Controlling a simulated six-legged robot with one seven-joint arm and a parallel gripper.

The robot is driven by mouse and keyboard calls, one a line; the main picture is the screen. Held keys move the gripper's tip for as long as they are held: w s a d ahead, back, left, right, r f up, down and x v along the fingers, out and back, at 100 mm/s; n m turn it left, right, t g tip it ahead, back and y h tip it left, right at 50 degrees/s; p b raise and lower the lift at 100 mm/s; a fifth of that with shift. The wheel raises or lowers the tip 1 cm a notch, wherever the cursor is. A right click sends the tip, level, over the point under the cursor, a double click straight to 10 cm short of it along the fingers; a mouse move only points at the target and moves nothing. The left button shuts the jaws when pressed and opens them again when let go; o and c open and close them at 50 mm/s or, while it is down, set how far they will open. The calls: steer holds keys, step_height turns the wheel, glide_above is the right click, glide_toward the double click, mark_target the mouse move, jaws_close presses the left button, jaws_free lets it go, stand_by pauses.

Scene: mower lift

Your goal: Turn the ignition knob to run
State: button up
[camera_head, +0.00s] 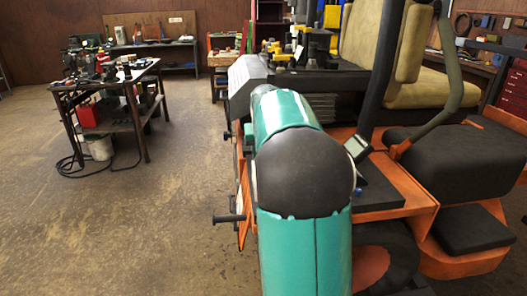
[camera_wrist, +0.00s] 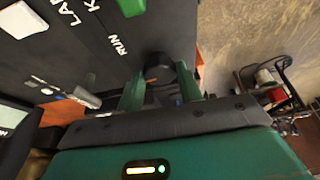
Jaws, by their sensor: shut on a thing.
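In the wrist view, a dark panel (camera_wrist: 95,60) carries white lettering, with the word RUN (camera_wrist: 119,45) readable just left of my gripper. My gripper (camera_wrist: 158,82) has its two green fingers on either side of a dark round knob (camera_wrist: 157,66) beside that word, and is shut on it. The knob's pointer and exact setting cannot be made out. In the head view, my teal arm reaches over the orange mower (camera_head: 400,180) and hides my gripper and the knob.
The mower has a yellow seat (camera_head: 415,85) and a dark lever. A cluttered workbench (camera_head: 110,85) stands at the left, with a bucket beneath it. Shelves line the back wall. The floor (camera_head: 160,220) between bench and mower is clear.

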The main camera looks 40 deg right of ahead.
steer(key=m, duration=0.2)
steer(key=m+g+h, duration=0.1)
steer(key=m, duration=0.1)
steer(key=shift+w+a, duration=0.2)
steer(key=shift+m+g+h, duration=0.3)
steer(key=shift+m+g, duration=0.4)
steer(key=shift+m, duration=1)
steer(key=o, duration=1)
steer(key=shift+r, duration=0.1)
steer(key=v, duration=1.3)
steer(key=shift+a+r, duration=0.2)
steer(key=shift+r, duration=0.15)
